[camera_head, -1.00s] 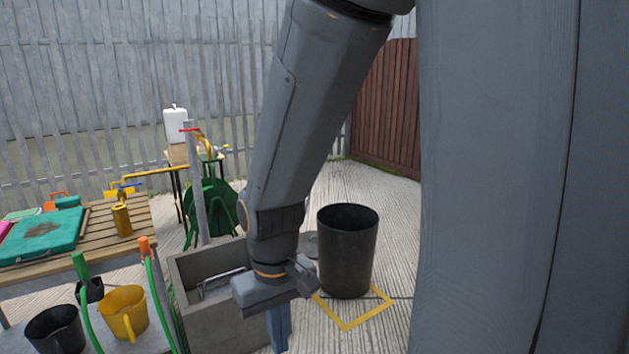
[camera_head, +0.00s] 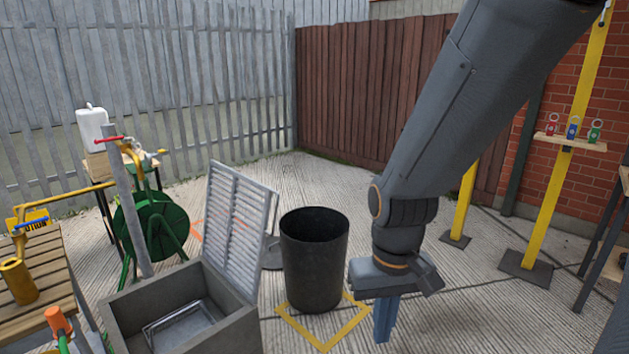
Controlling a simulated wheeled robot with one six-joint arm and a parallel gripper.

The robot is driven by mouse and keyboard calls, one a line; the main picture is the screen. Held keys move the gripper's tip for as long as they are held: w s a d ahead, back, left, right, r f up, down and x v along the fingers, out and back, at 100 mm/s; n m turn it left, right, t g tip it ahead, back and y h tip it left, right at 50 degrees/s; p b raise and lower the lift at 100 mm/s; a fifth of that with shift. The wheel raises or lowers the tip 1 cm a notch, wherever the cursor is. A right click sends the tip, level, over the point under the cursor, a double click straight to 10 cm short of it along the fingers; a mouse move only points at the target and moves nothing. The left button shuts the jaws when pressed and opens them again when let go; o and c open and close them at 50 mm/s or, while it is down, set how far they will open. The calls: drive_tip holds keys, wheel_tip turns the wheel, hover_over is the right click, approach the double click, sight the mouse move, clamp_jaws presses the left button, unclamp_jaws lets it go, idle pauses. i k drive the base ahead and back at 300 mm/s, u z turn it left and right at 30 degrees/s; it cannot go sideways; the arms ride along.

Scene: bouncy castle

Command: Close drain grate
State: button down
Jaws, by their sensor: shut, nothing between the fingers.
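The drain grate (camera_head: 238,222) is a light grey slatted panel. It stands raised, nearly upright and leaning a little, along the right side of the grey concrete drain box (camera_head: 236,334). The box is open at the top, and a metal frame (camera_head: 185,326) shows inside it. My gripper (camera_head: 384,322) points down at the lower middle right, to the right of the grate and clear of it. Its fingers are shut and empty.
A black bin (camera_head: 314,262) stands on a yellow floor marking (camera_head: 330,342) between the grate and my gripper. A green hose reel (camera_head: 152,232) and tap post (camera_head: 128,205) stand behind the box. A wooden table (camera_head: 40,290) is at left.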

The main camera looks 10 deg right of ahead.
sight(250, 292)
drive_tip(key=z, duration=0.05)
drive_tip(key=i, duration=1.1)
drive_tip(key=u, duration=0.65)
